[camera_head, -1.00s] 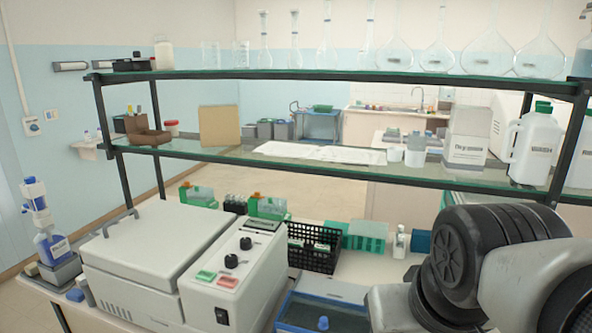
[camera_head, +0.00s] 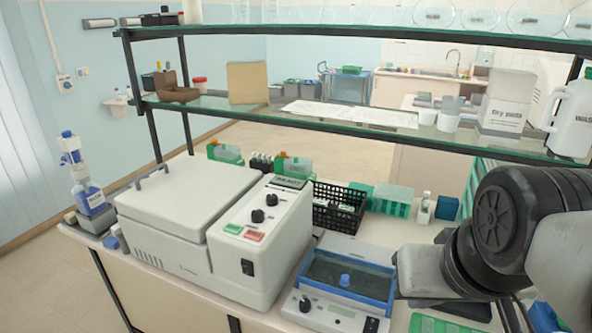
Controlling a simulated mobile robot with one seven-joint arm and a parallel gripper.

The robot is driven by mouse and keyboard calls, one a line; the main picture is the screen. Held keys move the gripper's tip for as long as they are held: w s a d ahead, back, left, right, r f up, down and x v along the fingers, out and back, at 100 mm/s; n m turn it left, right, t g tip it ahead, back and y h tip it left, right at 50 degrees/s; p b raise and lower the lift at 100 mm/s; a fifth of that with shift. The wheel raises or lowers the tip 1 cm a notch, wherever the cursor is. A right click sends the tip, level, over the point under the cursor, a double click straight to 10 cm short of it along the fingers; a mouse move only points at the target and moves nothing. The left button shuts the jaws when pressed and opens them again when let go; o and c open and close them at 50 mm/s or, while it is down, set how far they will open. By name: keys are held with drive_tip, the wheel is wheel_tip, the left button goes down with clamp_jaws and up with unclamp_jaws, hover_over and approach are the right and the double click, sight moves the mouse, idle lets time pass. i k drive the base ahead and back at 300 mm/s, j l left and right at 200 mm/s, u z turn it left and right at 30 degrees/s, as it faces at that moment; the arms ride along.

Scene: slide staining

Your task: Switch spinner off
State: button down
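A white benchtop machine (camera_head: 185,205) with a closed lid and a handle stands on the bench, left of centre; it looks like the spinner. Its sloped control panel (camera_head: 268,205) carries a small display (camera_head: 289,182), two black knobs, a green button (camera_head: 233,229) and a red button (camera_head: 254,237). A black switch (camera_head: 247,267) sits on its front face. I cannot tell from the picture whether it is running. My arm's dark and grey links fill the lower right, apart from the machine. My gripper's fingers do not show.
A blue-framed tray device (camera_head: 345,280) stands just right of the machine. Behind are a black basket (camera_head: 338,205) and teal racks (camera_head: 392,200). A bottle with a blue cap (camera_head: 90,195) is at the left. A glass shelf (camera_head: 240,108) spans above the bench.

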sight(247, 268)
drive_tip(key=k+j+u, duration=0.1)
drive_tip(key=u, duration=0.35)
drive_tip(key=k+j+u, duration=0.1)
drive_tip(key=u, duration=0.35)
drive_tip(key=i+j+u, duration=0.25)
drive_tip(key=i+j, duration=0.15)
drive_tip(key=i, duration=0.1)
